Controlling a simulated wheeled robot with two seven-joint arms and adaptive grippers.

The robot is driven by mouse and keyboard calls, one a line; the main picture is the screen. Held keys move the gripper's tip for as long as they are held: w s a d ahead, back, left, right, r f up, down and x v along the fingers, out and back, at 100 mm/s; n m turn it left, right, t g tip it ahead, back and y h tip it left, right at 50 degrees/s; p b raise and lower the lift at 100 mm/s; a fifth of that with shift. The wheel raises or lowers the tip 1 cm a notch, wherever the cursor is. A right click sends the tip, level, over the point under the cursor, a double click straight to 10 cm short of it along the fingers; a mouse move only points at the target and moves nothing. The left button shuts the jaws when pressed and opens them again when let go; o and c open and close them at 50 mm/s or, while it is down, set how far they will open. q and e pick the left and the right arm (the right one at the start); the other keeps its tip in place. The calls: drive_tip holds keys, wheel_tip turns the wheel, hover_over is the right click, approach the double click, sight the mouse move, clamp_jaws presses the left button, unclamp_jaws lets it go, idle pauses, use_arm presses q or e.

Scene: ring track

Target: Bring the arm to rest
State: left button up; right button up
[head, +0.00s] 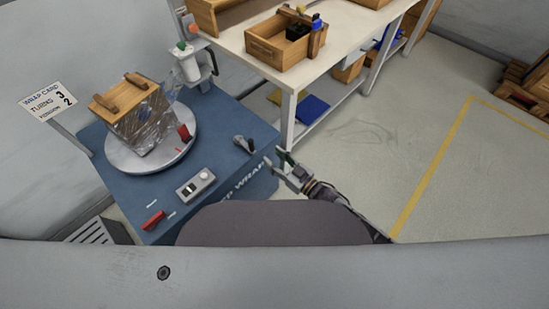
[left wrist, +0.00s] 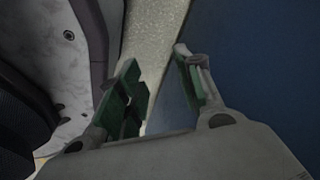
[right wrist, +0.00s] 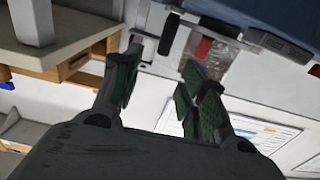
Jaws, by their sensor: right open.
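My right gripper (head: 277,160) shows in the head view just off the right front corner of the blue wrap station (head: 222,125). Its fingers stand apart with nothing between them, as the right wrist view (right wrist: 157,85) also shows. My left gripper is outside the head view. In the left wrist view (left wrist: 160,82) its fingers are apart and empty, with a dark blue surface beside them. A box wrapped in clear film (head: 145,118) with wooden bars on top stands on the round turntable (head: 135,165).
A white table (head: 345,22) with a wooden tray (head: 270,50) stands behind the station. A small control box (head: 196,184), a red item (head: 153,220) and a dark grey item (head: 244,143) are on the station. A wrap card (head: 48,101) stands left. Floor at right is open.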

idle(0.3)
drive_tip(key=s+d+f+m+g+h+p, duration=0.15)
drive_tip(key=d+f+h, duration=0.25)
drive_tip(key=d+f, duration=0.55)
drive_tip(key=d+f+m+h+p, duration=0.15)
drive_tip(key=d+f+h, duration=0.35)
drive_tip(key=f, duration=0.7)
drive_tip(key=s+d+f+m+g+h+p, duration=0.2)
drive_tip(key=s+d+f+g+h, duration=0.15)
drive_tip(key=s+d+f, duration=0.85)
use_arm(q)
drive_tip(key=s+a, duration=0.2)
drive_tip(key=s, duration=0.3)
drive_tip(key=s+a+g+p, duration=0.1)
drive_tip(key=s+a, duration=0.2)
drive_tip(key=s, duration=0.3)
drive_tip(key=shift+a+r+p, duration=0.25)
drive_tip(key=shift+a+p, duration=0.05)
drive_tip(key=shift+a, duration=0.05)
use_arm(e)
drive_tip(key=s+d+f+g, duration=0.1)
drive_tip(key=s+f+g, duration=0.1)
drive_tip(key=s, duration=0.6)
drive_tip(key=s+d+f+m+g+h, duration=0.1)
drive_tip(key=s+f, duration=0.3)
drive_tip(key=s, duration=0.4)
drive_tip(key=s+d+f+g, duration=0.3)
drive_tip(key=s, duration=0.5)
drive_tip(key=shift+s+d+f+m, duration=0.2)
drive_tip(key=shift+s+f+m, duration=0.1)
